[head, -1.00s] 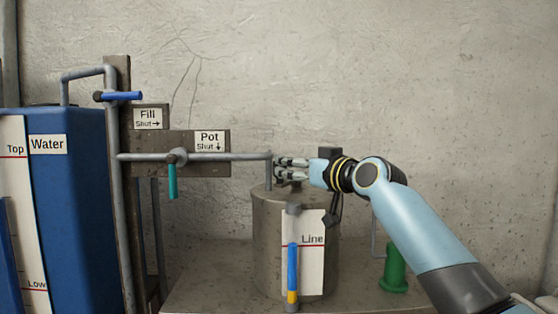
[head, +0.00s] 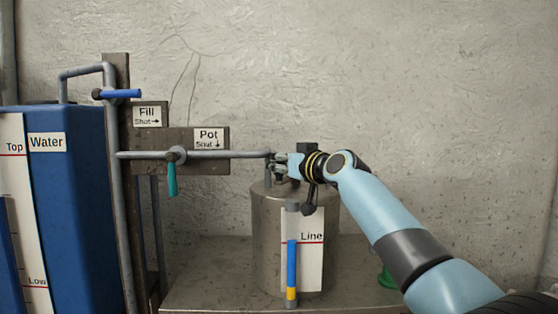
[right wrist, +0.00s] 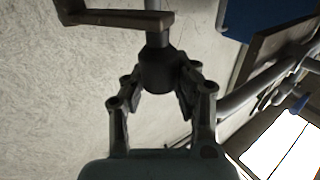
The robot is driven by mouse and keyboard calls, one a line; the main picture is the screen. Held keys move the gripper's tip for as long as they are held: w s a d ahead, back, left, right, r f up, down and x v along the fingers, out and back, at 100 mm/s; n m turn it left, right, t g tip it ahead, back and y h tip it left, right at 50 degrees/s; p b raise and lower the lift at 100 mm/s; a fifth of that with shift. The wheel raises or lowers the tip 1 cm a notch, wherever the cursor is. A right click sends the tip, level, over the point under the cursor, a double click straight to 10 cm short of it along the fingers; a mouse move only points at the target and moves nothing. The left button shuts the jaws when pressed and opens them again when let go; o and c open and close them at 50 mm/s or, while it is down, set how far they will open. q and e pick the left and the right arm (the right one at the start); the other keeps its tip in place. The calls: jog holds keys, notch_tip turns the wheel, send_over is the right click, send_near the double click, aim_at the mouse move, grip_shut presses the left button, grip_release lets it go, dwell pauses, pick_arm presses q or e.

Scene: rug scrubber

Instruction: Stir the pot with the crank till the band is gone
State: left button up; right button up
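The grey metal pot (head: 266,235) stands on the bench. Its sight tube shows a blue column (head: 292,262) with a short yellow band (head: 292,294) at the bottom, beside a plate marked "Line". My right gripper (head: 279,165) is over the pot's top. In the right wrist view, its fingers (right wrist: 160,92) close around the dark knob (right wrist: 157,65) of the crank, whose brown arm (right wrist: 115,18) runs off to the left. In the head view the gripper mostly hides the crank. My left gripper is not in view.
A grey pipe (head: 225,154) ends beside the gripper above the pot. The teal "Pot" valve handle (head: 172,179) hangs down; the blue "Fill" handle (head: 122,94) points right. The blue water tank (head: 80,220) is at left. A green object (head: 386,278) is mostly behind my arm.

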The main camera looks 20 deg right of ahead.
grip_shut()
jog(key=shift+w+d+f, duration=0.1)
jog(key=shift+d, duration=0.05)
jog(key=shift+w+d+f, duration=0.1)
jog(key=shift+f, duration=0.05)
